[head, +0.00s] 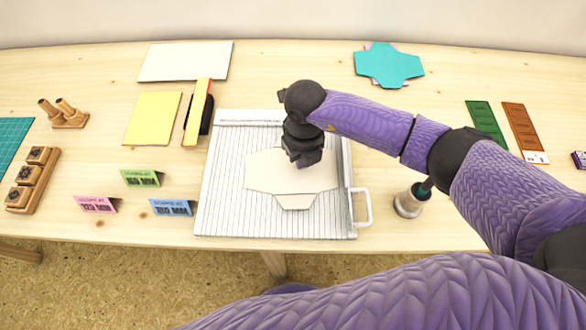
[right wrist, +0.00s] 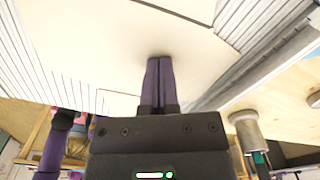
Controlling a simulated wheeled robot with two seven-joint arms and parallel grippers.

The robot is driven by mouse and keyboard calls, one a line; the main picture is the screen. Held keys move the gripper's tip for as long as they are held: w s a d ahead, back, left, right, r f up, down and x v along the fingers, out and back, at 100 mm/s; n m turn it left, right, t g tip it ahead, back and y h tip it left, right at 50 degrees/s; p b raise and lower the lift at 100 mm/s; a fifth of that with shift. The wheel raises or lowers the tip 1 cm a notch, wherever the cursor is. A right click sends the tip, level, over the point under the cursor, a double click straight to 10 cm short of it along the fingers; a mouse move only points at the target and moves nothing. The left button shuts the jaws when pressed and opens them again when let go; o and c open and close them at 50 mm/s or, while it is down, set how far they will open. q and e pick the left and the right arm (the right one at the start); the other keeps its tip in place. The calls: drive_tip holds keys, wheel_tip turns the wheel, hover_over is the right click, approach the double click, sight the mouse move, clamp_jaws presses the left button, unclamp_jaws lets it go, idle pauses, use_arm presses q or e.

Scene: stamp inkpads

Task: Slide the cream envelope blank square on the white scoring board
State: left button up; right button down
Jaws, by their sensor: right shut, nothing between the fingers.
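The cream envelope blank (head: 290,182) lies on the white scoring board (head: 222,205), with its pointed flap toward the front edge. In the head view it looks close to square with the board's lines. My right gripper (head: 306,162) is over the blank's upper right part, pointing down, and hides some of its back edge. In the right wrist view its two fingers (right wrist: 158,62) are together with nothing between them, their tips at the cream blank (right wrist: 110,50). I cannot tell for sure whether they touch it. My left gripper is not in view.
Green, pink and blue folded cards (head: 171,207) stand left of the board. Yellow sheets (head: 152,118) lie behind them. Teal blanks (head: 388,65) lie at the back right.

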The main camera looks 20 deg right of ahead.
drive_tip(key=shift+w+d, duration=0.1)
drive_tip(key=shift+w, duration=0.35)
use_arm(q)
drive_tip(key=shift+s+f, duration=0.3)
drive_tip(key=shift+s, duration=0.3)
drive_tip(key=shift+b, duration=0.3)
use_arm(e)
drive_tip(key=shift+w, duration=0.1)
drive_tip(key=shift+w+d+f+b, duration=0.1)
drive_tip(key=shift+w+d+b, duration=0.05)
drive_tip(key=shift+w+b, duration=0.25)
drive_tip(key=shift+w+d+f+b, duration=0.1)
drive_tip(key=shift+w+b, duration=0.25)
drive_tip(key=shift+w, duration=0.05)
drive_tip(key=shift+w+r, duration=0.1)
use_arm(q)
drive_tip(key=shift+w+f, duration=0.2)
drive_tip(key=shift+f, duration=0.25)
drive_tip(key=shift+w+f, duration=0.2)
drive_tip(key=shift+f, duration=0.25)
use_arm(e)
drive_tip(key=shift+d, duration=0.15)
